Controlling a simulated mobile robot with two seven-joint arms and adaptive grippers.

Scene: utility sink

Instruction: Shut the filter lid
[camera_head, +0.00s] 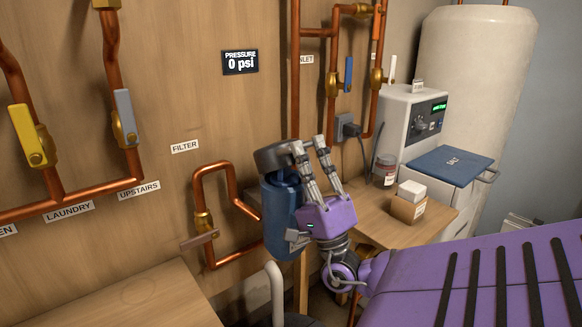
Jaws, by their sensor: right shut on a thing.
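The filter is a blue cylinder (279,215) mounted low on the wood-panelled wall, below the "FILTER" label. Its dark grey lid (270,157) is over the top of the cylinder. I cannot tell whether the lid is fully seated. My right gripper (308,144), on a purple wrist, reaches in from the lower right. Its fingertips are at the right side of the lid and shut on it. The wrist hides part of the cylinder's right side. My left gripper is out of view.
Copper pipes run beside the filter, with a brown-handled valve (199,240) to its left. A small wooden table (440,207) stands to the right, holding a box (408,208) and a jar (385,170). Behind it are a softener unit (405,115) and a large tank (475,70).

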